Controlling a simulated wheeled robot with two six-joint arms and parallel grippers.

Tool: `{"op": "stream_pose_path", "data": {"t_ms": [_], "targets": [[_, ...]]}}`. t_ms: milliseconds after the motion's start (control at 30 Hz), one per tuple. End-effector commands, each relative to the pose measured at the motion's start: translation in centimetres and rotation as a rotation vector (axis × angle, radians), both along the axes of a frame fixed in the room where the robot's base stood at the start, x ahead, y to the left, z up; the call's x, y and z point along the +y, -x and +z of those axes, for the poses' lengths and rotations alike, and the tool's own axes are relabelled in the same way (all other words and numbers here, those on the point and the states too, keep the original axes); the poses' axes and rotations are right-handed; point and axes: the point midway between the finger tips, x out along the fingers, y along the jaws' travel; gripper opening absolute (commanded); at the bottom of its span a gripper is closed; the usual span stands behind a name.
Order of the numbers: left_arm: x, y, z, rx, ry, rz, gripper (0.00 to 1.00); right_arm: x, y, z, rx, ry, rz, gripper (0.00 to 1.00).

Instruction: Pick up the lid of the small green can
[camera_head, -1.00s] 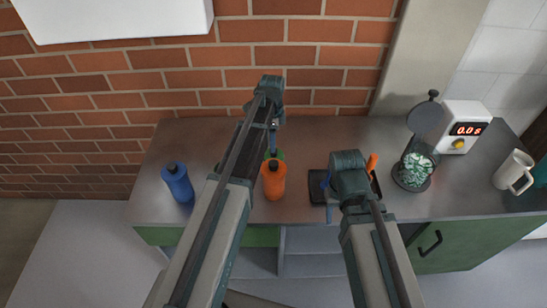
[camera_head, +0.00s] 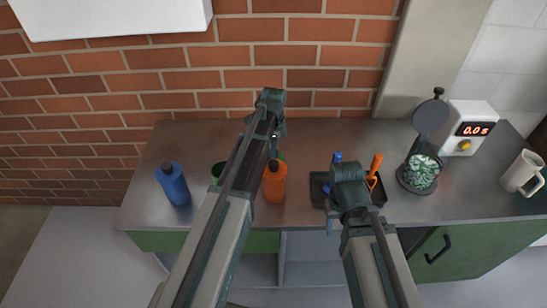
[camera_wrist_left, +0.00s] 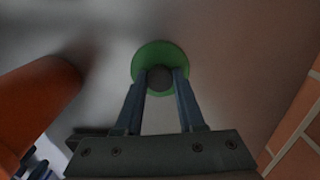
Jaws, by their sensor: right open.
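A round green lid with a dark knob (camera_wrist_left: 160,78) shows from above in the left wrist view. My left gripper (camera_wrist_left: 162,76) has its two blue fingers on either side of the knob, with no clear gap, so it appears shut on the lid. In the head view my left gripper (camera_head: 275,138) is over the counter, and a green edge of the small can or its lid (camera_head: 281,155) shows beside it. What is under the lid is hidden. My right gripper (camera_head: 332,202) is open at the black tray, mostly hidden by its own arm.
An orange bottle (camera_head: 274,182) stands close to my left gripper. Another green container (camera_head: 216,168) is partly behind my left arm. A blue bottle (camera_head: 173,184) stands left.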

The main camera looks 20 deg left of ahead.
Motion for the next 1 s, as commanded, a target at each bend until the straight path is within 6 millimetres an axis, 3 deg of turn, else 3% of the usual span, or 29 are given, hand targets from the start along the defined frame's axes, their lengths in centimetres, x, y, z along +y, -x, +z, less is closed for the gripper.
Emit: {"op": "stream_pose_path", "data": {"t_ms": [33,200,667,1000], "targets": [[0.0,0.0,0.0,0.000,0.000,0.000,0.28,0.0,0.0,0.0,0.000,0.000,0.000,0.50],[0.0,0.0,0.0,0.000,0.000,0.000,0.00,0.0,0.0,0.0,0.000,0.000,0.000,0.50],[0.0,0.0,0.4,0.000,0.000,0.000,0.00,0.0,0.0,0.4,0.000,0.000,0.000,0.50],[0.0,0.0,4.1,0.000,0.000,0.000,0.00,0.0,0.0,4.1,0.000,0.000,0.000,0.50]]}}
